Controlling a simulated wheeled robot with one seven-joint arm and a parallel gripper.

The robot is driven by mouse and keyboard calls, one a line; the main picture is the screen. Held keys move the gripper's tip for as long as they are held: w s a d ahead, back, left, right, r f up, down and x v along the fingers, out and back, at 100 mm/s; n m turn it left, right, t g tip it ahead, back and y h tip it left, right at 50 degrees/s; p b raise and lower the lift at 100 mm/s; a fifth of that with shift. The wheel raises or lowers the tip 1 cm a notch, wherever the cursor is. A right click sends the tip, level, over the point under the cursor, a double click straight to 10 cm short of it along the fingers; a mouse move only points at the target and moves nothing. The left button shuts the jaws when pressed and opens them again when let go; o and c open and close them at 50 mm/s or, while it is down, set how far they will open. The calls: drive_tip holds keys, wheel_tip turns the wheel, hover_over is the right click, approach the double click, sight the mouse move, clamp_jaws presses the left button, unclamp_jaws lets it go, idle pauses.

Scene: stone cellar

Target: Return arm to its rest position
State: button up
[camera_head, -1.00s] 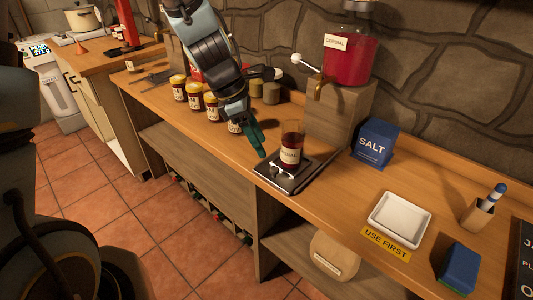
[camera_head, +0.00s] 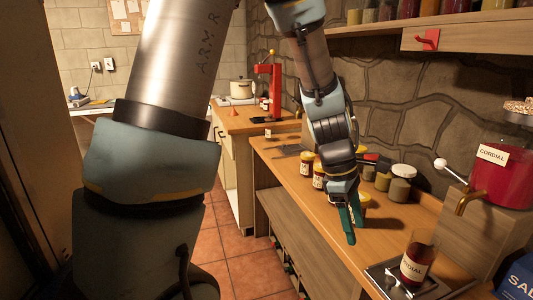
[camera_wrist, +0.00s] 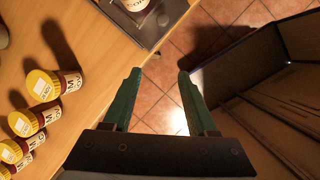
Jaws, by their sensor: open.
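My gripper (camera_head: 350,228) hangs from the arm over the front edge of the wooden counter (camera_head: 290,176), in front of the jars. In the wrist view my gripper (camera_wrist: 156,85) points down with its two green fingers apart and nothing between them. Below the fingers are the counter edge and the tiled floor (camera_wrist: 200,45). A glass of dark red cordial (camera_head: 418,258) stands on a dark tray-like stand (camera_head: 388,281), to the right of my gripper and apart from it.
Several yellow-lidded jars (camera_wrist: 52,85) stand on the counter beside my gripper. A cordial dispenser (camera_head: 503,176) with a brass tap stands on a wooden block at right. A shelf (camera_head: 385,38) runs along the wall above. A red press (camera_head: 272,85) stands farther back.

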drive_tip(key=w+a+m+t+y, duration=0.1)
drive_tip(key=a+m, duration=0.4)
drive_tip(key=a, duration=0.9)
drive_tip(key=w+a+r+m+t+y, duration=0.1)
drive_tip(key=a+m, duration=0.5)
drive_tip(key=a, duration=0.8)
drive_tip(key=w+t+y, duration=0.1)
drive_tip(key=w, duration=0.1)
drive_tip(key=shift+w+a+r, duration=0.25)
drive_tip(key=shift+w+a, duration=0.05)
drive_tip(key=shift+a, duration=0.1)
